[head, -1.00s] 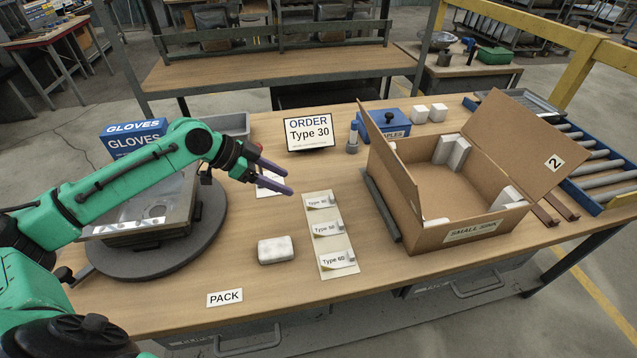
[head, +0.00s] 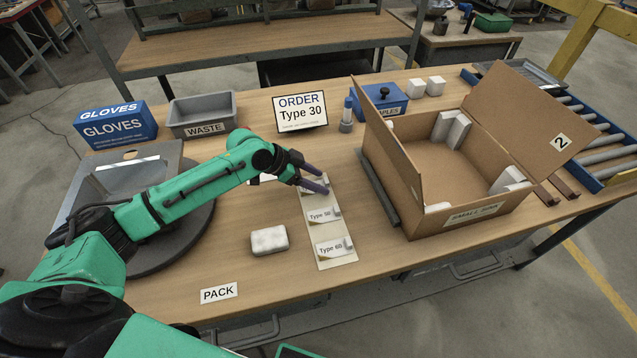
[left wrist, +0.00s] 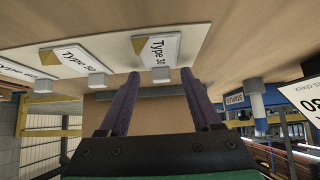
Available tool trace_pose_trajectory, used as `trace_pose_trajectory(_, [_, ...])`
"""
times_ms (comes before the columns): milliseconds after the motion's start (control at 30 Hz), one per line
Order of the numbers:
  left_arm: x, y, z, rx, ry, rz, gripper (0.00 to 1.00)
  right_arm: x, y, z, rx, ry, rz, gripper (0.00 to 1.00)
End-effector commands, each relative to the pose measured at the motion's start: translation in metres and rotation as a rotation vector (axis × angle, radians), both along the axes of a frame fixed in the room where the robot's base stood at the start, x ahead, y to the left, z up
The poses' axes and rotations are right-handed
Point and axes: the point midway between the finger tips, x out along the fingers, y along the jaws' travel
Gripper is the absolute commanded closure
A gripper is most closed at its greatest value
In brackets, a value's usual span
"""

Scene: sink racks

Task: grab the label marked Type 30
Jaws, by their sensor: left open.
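Three small labels with grey tabs lie in a row on a pale strip (head: 337,263). The Type 30 label (left wrist: 157,48) is at the far end of the row. In the head view my left gripper (head: 324,185) covers most of it. The left gripper also shows in the left wrist view (left wrist: 160,76), open, its dark purple fingers on either side of the Type 30 label's grey tab; I cannot tell whether they touch it. The middle label, apparently Type 50 (head: 321,216), and the Type 60 label (head: 330,249) lie nearer the front. My right gripper is out of view.
An order sign (head: 300,112) reading Type 30 stands behind the strip. An open cardboard box (head: 455,215) is at right. A white block (head: 269,240) lies left of the strip. A grey waste bin (head: 203,114) and a gloves box (head: 115,126) stand at back left.

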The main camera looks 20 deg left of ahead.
Motion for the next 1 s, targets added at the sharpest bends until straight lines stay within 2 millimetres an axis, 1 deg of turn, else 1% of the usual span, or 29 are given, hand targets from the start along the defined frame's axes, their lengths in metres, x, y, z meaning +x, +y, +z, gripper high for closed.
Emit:
trace_pose_trajectory(200, [0.001,-0.002,-0.003,0.002,-0.001,0.0,0.35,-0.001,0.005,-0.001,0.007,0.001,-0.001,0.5])
trace_pose_trajectory(233, [0.001,-0.002,-0.003,0.002,-0.001,0.0,0.43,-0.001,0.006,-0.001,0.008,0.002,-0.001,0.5])
trace_pose_trajectory(267, [0.001,-0.002,-0.003,0.002,-0.001,0.0,0.54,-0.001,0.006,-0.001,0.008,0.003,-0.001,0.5])
trace_pose_trajectory(300, [0.001,-0.002,-0.003,0.002,-0.001,0.0,0.69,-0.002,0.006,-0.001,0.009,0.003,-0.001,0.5])
trace_pose_trajectory(367, [0.001,-0.002,-0.003,0.001,0.0,0.001,0.92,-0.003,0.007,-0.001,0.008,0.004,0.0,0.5])
trace_pose_trajectory(400, [0.001,-0.001,-0.003,0.0,-0.001,0.001,1.0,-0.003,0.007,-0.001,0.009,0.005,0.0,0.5])
trace_pose_trajectory(633, [0.001,-0.001,-0.002,0.001,0.001,0.0,1.0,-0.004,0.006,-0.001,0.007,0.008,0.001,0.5])
trace_pose_trajectory(767, [0.002,-0.001,0.005,0.0,-0.002,0.001,1.0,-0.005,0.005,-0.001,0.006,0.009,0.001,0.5])
trace_pose_trajectory(867, [0.002,-0.002,0.019,0.0,-0.004,-0.001,1.0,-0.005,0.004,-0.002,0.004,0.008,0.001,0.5])
trace_pose_trajectory(967, [0.002,-0.001,0.041,0.0,-0.006,0.0,1.0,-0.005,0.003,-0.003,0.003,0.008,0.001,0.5])
trace_pose_trajectory(1000, [0.002,-0.001,0.052,0.0,-0.006,0.0,1.0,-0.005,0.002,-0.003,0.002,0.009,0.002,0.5])
